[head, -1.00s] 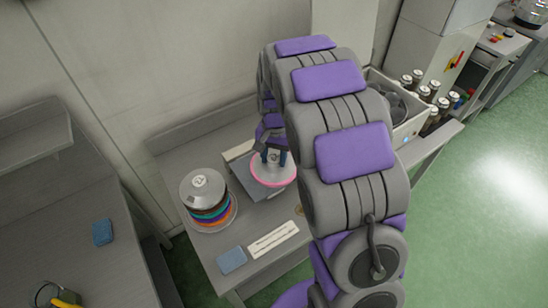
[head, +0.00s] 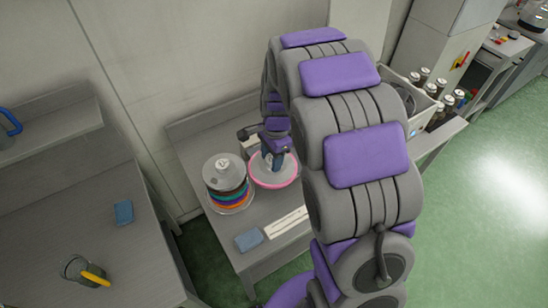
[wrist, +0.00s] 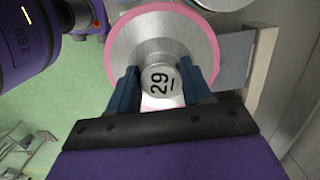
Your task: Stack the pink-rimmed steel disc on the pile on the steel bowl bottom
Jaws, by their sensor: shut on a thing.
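My gripper (head: 272,158) is shut on this knob, with one blue finger on each side (wrist: 160,85). The disc hangs to the right of the pile, apart from it in the head view. The pile (head: 225,175) has a steel disc with a knob on top and several coloured rims below. The steel bowl bottom (head: 231,209) shows only as a pale rim under the pile.
The pile stands on a grey bench (head: 195,140) against the wall. A blue sponge (head: 249,240) and a white labelled strip (head: 287,223) lie at its front. A second bench at left holds a blue cloth (head: 124,212) and a yellow-handled tool (head: 92,277). Several jars (head: 440,100) stand at right.

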